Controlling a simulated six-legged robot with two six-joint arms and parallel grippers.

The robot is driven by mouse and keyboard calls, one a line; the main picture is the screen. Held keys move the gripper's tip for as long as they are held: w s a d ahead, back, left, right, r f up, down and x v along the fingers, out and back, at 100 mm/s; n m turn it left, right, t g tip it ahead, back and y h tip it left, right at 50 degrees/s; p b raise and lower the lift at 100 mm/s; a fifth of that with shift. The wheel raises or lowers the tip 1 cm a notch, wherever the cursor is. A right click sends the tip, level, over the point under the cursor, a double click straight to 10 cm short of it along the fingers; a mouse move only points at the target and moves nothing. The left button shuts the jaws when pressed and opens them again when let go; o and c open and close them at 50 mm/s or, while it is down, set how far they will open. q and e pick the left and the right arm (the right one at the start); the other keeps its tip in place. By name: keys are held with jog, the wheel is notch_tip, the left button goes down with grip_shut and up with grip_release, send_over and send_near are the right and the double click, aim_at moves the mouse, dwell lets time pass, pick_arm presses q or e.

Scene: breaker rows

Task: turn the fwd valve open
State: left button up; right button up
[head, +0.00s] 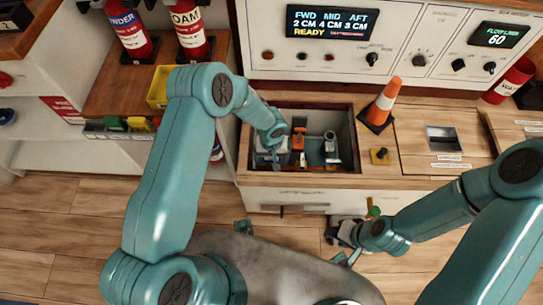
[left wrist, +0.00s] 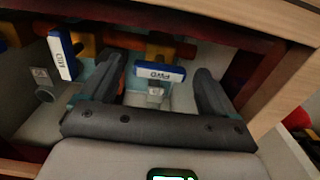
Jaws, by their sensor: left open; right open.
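The fwd valve's handle (left wrist: 160,73), blue with a white FWD label, lies crosswise in the left wrist view, in front of a reddish pipe. My left gripper (left wrist: 161,68) is open, one finger on each side of the handle; contact cannot be told. In the head view my left gripper (head: 274,156) reaches down into the left part of the open recess (head: 345,116) and hides the fwd valve there. A second blue-and-white labelled handle (left wrist: 63,55) stands steeply to the left in the wrist view. My right gripper (head: 343,231) is open and empty, low before the cabinet front.
A display panel (head: 331,23) reading FWD, MID, AFT and READY is behind the recess. The recess walls are close around my left gripper. Bare wooden floor (head: 70,215) is at left.

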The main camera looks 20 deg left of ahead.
pick_arm(q)
jog(key=c, duration=1.1)
jog(key=shift+o, duration=0.2)
